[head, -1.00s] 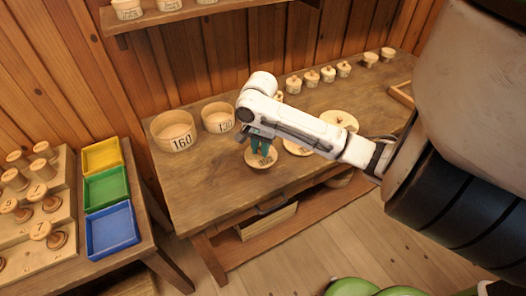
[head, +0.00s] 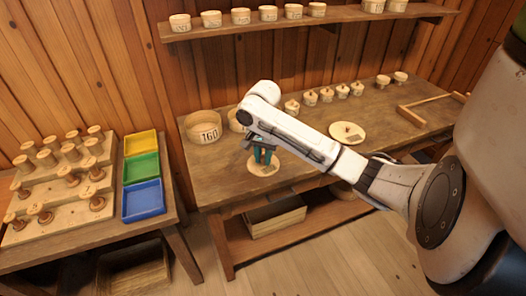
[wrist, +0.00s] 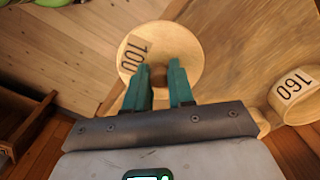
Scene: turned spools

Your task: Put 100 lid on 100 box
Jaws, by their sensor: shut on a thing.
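My gripper (wrist: 161,68) is shut on the knob of the round pale lid marked 100 (wrist: 185,40). In the head view, the lid (head: 262,169) hangs below my gripper (head: 262,158), near the front edge of the workbench; I cannot tell how high it is above the bench. The lid's number faces up in the wrist view, and my teal fingers cover part of its middle. I cannot make out the 100 box in either view; my arm hides part of the bench behind it.
The 160 box (head: 203,127) stands open at the bench's left, with another open box (head: 236,121) partly hidden beside it. A large lid (head: 347,132) lies to the right. Several small lidded boxes stand at the back. A shelf (head: 300,22) with boxes hangs above.

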